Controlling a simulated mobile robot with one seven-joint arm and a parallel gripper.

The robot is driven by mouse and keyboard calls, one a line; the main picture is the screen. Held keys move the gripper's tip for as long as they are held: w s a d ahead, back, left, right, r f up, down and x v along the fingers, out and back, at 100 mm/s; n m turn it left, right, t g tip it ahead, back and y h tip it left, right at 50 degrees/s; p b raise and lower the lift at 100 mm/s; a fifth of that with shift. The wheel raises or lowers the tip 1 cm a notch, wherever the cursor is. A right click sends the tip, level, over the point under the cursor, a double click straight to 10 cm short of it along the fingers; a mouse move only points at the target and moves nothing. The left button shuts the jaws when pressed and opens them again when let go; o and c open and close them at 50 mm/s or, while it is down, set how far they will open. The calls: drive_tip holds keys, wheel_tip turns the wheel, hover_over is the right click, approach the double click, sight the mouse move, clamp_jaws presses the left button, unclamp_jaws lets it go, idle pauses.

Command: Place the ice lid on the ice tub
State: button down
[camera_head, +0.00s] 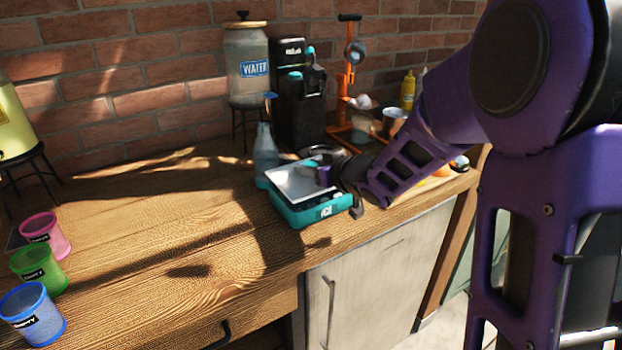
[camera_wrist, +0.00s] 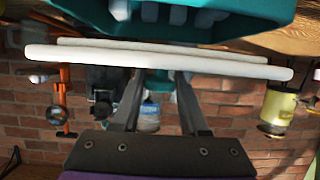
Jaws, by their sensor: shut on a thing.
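The ice lid (camera_head: 291,183) is a thin white-grey plate. In the head view it lies over the teal ice tub (camera_head: 310,215), slightly tilted. In the wrist view the lid (camera_wrist: 230,65) shows edge-on as a long white bar, with the teal tub (camera_wrist: 255,17) partly behind it. Pale ice-like pieces show at the tub. My gripper (camera_head: 328,176) is at the lid's right side, and its two dark fingers (camera_wrist: 160,85) reach to the lid. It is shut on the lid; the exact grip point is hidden. Whether the lid touches the rim cannot be told.
A blue-grey bottle (camera_head: 265,155) stands close behind the tub on the wooden counter (camera_head: 180,220). A black machine (camera_head: 297,105), a water dispenser (camera_head: 246,75) and an orange press (camera_head: 346,85) stand at the back. Several coloured cups, including a green one (camera_head: 38,268), are at left. The counter's middle is clear.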

drive_tip(key=shift+f, duration=0.85)
drive_tip(key=shift+f+b, duration=0.5)
drive_tip(key=shift+f, duration=0.1)
drive_tip(key=shift+c, duration=2.2)
unclamp_jaws()
drive_tip(key=shift+r, duration=0.1)
drive_tip(key=shift+r, duration=0.1)
drive_tip(key=shift+s+d+r+p, duration=0.1)
drive_tip(key=shift+d+r+p, duration=0.05)
drive_tip(key=shift+r+p, duration=0.5)
drive_tip(key=p+v, duration=0.2)
drive_tip(key=v, duration=0.9)
drive_tip(key=shift+s+d, duration=0.2)
drive_tip(key=shift+s, duration=0.1)
drive_tip(key=shift+f, duration=0.1)
